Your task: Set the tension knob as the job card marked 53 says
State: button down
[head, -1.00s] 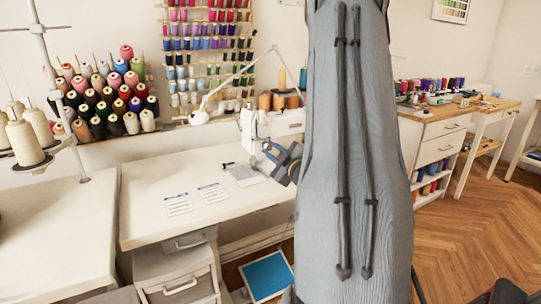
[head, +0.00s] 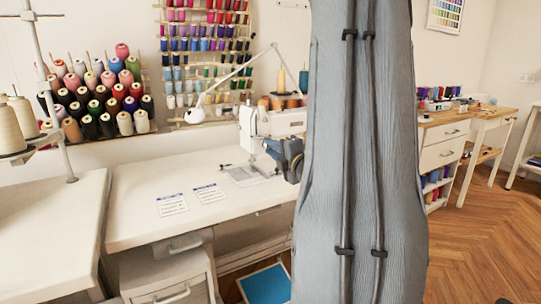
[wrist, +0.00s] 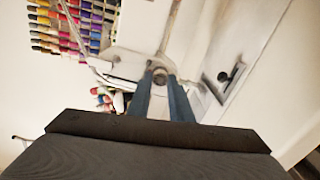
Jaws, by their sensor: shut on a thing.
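The white sewing machine (head: 270,122) stands on the white table. In the wrist view, a small round knob (wrist: 160,74) sits between the tips of my gripper's (wrist: 161,82) two blue-grey fingers, which are shut on it. The knob's marks are too small and blurred to read. In the head view, my gripper (head: 285,155) is at the front of the machine's head, partly hidden by my arm. Two white job cards with blue headers, a left one (head: 171,205) and a right one (head: 208,193), lie flat on the table; their numbers are not legible.
The white table (head: 140,225) is clear around the cards. A lamp (head: 195,115) arches behind the machine. Thread cones (head: 105,100) stand on a rack at the left. A wooden-topped cabinet (head: 445,130) stands at the right. My arm hides the middle right.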

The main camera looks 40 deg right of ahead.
jog(key=shift+n+b, duration=0.5)
jog(key=shift+n, duration=0.2)
jog(key=c, duration=1.6)
grip_release()
jog(key=shift+v, duration=3.85)
